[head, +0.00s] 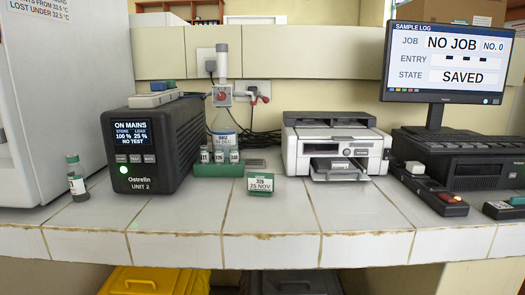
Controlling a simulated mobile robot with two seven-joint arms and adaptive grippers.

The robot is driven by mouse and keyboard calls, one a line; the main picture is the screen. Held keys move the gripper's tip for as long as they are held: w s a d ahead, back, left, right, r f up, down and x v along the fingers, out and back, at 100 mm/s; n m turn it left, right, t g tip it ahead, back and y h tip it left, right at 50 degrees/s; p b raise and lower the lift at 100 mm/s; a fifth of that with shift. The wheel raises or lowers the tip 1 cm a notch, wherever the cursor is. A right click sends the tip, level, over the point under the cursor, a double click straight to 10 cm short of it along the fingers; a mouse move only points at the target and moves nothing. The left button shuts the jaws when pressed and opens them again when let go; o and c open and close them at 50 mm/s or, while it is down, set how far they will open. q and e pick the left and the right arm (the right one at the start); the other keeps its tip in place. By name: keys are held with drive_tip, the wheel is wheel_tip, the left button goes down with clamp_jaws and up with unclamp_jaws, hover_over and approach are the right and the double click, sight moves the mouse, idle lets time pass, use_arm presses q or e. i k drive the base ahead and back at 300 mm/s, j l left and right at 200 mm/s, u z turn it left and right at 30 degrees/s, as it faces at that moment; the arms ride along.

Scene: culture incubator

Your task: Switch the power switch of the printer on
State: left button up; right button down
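The printer (335,145) is a white and grey box on the tiled bench, right of the middle in the head view. Its front has a dark slot and an output tray (340,174) that sticks out. A small panel (356,152) sits at the right of its front face. I cannot make out which part is the power switch, or whether it is on or off. Neither my left nor my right gripper is in view.
Left of the printer stand a black power unit (160,150) with a lit display, small vials in a green rack (218,170) and a green labelled box (261,184). Right are a black switch strip (430,192), a desktop computer (465,160) and a monitor (447,62). The bench before the printer is clear.

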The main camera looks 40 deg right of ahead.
sight(386, 155)
drive_tip(key=j+z, duration=0.15)
drive_tip(key=z, duration=0.9)
drive_tip(key=i+j, duration=0.05)
